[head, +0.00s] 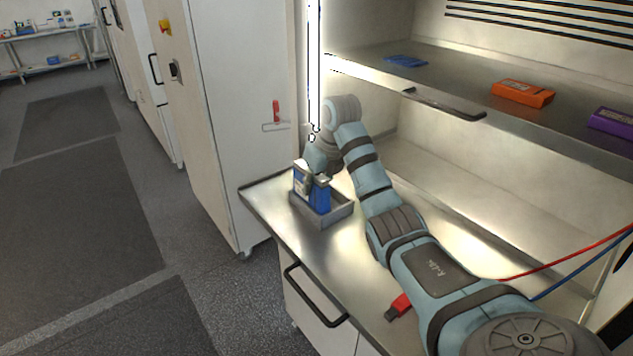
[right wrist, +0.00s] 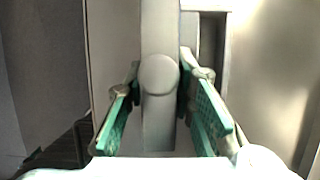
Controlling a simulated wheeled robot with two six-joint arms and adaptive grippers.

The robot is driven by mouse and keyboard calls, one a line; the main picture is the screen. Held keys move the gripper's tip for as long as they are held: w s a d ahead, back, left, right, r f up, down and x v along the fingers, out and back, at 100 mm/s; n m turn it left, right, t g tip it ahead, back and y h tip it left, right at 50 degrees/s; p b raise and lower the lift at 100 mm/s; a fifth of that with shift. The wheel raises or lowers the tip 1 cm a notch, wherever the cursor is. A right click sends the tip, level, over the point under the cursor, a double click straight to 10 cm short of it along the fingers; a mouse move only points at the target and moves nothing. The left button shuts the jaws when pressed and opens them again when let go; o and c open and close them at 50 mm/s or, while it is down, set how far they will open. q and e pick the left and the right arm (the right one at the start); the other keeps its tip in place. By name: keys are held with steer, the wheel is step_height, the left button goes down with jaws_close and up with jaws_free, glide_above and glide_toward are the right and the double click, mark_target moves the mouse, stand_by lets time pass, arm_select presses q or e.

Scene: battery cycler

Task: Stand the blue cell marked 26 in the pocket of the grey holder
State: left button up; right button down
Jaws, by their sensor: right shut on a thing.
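The blue cell (head: 319,197) stands upright at the grey holder (head: 336,218) on the steel counter. Its lower end is at or just inside the holder's walls; I cannot tell how deep it sits. The number on it is too small to read. My right gripper (head: 310,174) is shut on the upper part of the cell. In the right wrist view, the green-padded fingers of my right gripper (right wrist: 160,108) flank the cell's grey top (right wrist: 159,110). Part of the holder (right wrist: 207,60) shows beside it. My left gripper is not in view.
A red object (head: 397,307) lies on the counter (head: 345,275) beside my right arm. The shelf (head: 450,90) above holds an orange case (head: 522,93), a purple case (head: 612,122) and a flat blue item (head: 406,61). White cabinets stand left of the counter.

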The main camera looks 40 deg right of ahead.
steer(key=shift+f, duration=0.15)
steer(key=shift+f, duration=0.4)
steer(key=shift+f, duration=0.3)
stand_by(0.6)
steer(key=c, duration=1.3)
jaws_free()
steer(key=shift+s, duration=0.1)
